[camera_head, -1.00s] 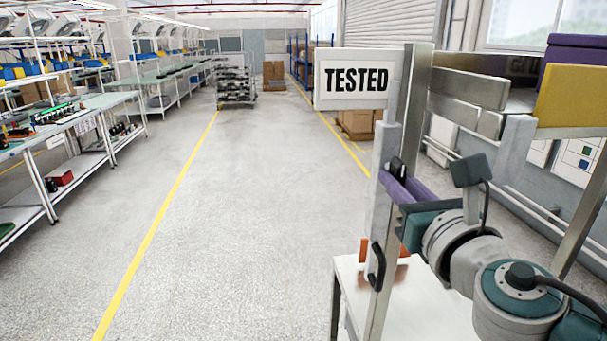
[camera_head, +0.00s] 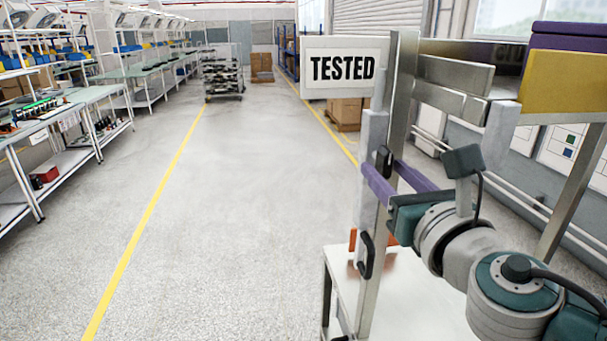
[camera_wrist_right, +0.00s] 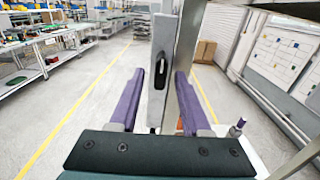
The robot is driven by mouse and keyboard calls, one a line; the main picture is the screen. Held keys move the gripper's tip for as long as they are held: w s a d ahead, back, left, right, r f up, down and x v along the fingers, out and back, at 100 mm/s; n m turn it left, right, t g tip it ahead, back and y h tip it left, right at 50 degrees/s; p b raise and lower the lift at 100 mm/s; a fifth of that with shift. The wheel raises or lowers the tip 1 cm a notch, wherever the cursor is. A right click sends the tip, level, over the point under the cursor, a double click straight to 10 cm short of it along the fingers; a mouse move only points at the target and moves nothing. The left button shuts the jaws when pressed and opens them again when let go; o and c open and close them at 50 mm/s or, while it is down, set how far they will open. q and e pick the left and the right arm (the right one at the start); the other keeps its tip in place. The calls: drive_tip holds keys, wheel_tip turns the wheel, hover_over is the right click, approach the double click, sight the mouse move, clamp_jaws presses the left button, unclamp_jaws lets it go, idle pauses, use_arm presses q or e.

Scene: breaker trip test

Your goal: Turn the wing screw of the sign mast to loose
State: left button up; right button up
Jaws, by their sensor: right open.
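The sign mast (camera_head: 373,215) is a grey upright post with a white "TESTED" sign (camera_head: 343,68) at its top. The wing screw (camera_head: 383,161) is a small black knob on the mast, below the sign. In the right wrist view the wing screw (camera_wrist_right: 161,73) looks elongated, its long side roughly upright. My right gripper (camera_head: 384,167) has purple fingers and is open, one finger on each side of the mast at about the screw's height. The wrist view shows a gap between the fingers (camera_wrist_right: 160,78) and the screw. My left gripper is out of view.
A black handle (camera_head: 366,256) sits lower on the upright. A white tabletop (camera_head: 410,305) lies below my arm. A yellow box (camera_head: 563,88) and metal framing stand at right. Workbenches (camera_head: 70,113) line the left; the floor (camera_head: 235,220) between is clear.

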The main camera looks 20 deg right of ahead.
drive_tip(key=b+v, duration=0.2)
drive_tip(key=v, duration=0.7)
drive_tip(key=s+d+m+g+h+p, duration=0.25)
drive_tip(key=s+m+g+p, duration=0.55)
drive_tip(key=m, duration=1.3)
drive_tip(key=s+a+f+m+g+y+p, duration=0.1)
drive_tip(key=s+a+m+g+y+p, duration=0.1)
drive_tip(key=s+a+m+g+y, duration=0.3)
drive_tip(key=s+a+m+y, duration=0.2)
drive_tip(key=s+a+m, duration=0.2)
drive_tip(key=a+m, duration=0.1)
drive_tip(key=shift+g, duration=0.4)
